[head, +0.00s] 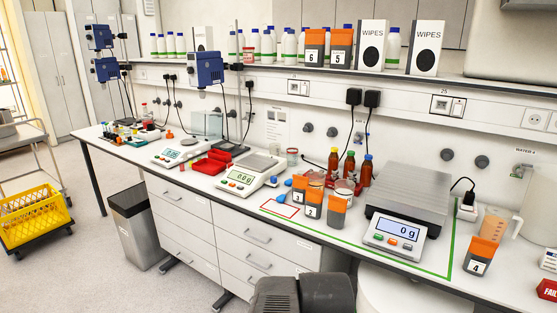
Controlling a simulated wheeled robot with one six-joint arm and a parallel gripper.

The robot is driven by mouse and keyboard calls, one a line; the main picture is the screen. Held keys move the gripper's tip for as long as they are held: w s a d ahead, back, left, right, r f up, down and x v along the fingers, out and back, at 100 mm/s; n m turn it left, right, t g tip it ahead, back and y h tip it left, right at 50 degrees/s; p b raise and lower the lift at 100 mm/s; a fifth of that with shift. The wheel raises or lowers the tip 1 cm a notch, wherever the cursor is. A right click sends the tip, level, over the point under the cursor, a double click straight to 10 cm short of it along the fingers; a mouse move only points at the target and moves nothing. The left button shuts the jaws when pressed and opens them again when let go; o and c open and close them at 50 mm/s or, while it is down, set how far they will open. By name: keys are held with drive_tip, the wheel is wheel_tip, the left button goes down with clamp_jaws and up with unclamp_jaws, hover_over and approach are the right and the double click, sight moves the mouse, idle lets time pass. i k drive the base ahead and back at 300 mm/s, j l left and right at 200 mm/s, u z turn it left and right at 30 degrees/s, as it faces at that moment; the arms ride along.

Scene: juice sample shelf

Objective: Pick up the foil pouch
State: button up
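Several grey pouches with orange upper parts and white number labels are in the head view. Pouch 3 (298,191) and pouch 2 (310,212) stand close together on the bench. Another grey and orange pouch (333,218), its label not visible, stands just right of them. Pouch 4 (477,265) stands alone near the front edge at the right. Pouch 6 (313,57) and pouch 5 (340,58) stand side by side on the upper shelf. I cannot tell which is meant by the foil pouch. My gripper's fingers are not in view.
A large balance (400,239) reading 0 g stands between pouch 4 and the other bench pouches. Several bottles (349,165) and beakers stand behind those. A beige measuring jug (493,224) is behind pouch 4. Wipes boxes (372,45) stand beside the shelf pouches.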

sight(314, 197)
drive_tip(key=i+j, duration=0.25)
drive_tip(key=i, duration=0.25)
drive_tip(key=i+j, duration=0.2)
drive_tip(key=i, duration=0.25)
drive_tip(key=i+j+z, duration=0.1)
drive_tip(key=i+j, duration=0.15)
drive_tip(key=i, duration=0.25)
